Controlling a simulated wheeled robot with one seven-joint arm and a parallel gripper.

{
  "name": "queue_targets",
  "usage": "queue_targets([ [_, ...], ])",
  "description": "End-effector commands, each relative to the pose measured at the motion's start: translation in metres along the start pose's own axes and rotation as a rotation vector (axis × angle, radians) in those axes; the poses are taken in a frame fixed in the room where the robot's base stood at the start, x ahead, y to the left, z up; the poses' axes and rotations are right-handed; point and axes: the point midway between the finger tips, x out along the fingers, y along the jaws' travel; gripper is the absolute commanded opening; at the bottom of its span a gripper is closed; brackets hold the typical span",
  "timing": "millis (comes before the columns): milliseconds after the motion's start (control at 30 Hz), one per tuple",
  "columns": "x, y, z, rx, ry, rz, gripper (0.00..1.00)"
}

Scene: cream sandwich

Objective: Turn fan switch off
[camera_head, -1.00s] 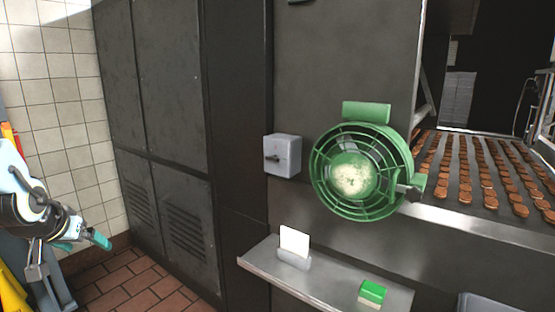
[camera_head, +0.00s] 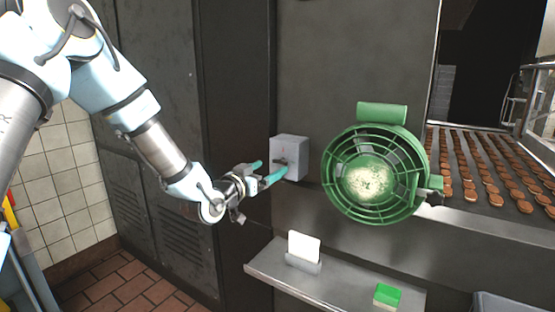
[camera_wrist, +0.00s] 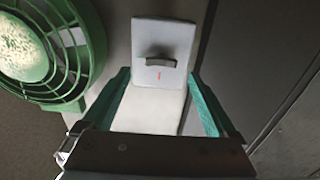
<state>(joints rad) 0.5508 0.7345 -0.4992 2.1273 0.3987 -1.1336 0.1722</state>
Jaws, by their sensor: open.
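The fan switch is a pale grey box (camera_head: 291,150) on the dark metal wall, just left of the green fan (camera_head: 372,178). In the wrist view the switch box (camera_wrist: 155,103) lies between my two teal fingers, with a dark lever (camera_wrist: 160,60) lying nearly level across its face and a small red mark below it. My gripper (camera_head: 268,171) is open in front of the box, its fingertips close to the switch face. I cannot tell whether a finger touches the box. In the wrist view my gripper (camera_wrist: 165,95) holds nothing.
The fan's cage (camera_wrist: 45,55) stands close beside the switch. A metal shelf (camera_head: 340,290) below carries a white card in a holder (camera_head: 304,250) and a green and white block (camera_head: 388,296). A conveyor with rows of brown biscuits (camera_head: 480,165) is at right.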

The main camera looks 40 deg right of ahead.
Motion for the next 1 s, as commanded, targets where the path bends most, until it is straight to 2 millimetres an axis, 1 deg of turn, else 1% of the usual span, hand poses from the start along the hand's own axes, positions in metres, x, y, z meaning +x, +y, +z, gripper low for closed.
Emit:
queue_targets([
  [33, 0.010, 0.000, -0.004, -0.002, 0.000, 0.001, 0.93],
  [100, 0.022, 0.001, -0.003, -0.001, 0.000, 0.001, 0.93],
  [200, 0.035, 0.000, -0.002, 0.000, -0.001, 0.000, 0.93],
  [300, 0.044, 0.000, -0.001, 0.000, -0.001, 0.000, 0.93],
  [433, 0.050, 0.000, 0.000, 0.000, -0.002, -0.001, 0.93],
  [700, 0.050, -0.001, 0.001, 0.000, -0.002, -0.001, 0.91],
  [1000, 0.050, -0.001, 0.000, 0.000, -0.002, -0.001, 0.58],
])
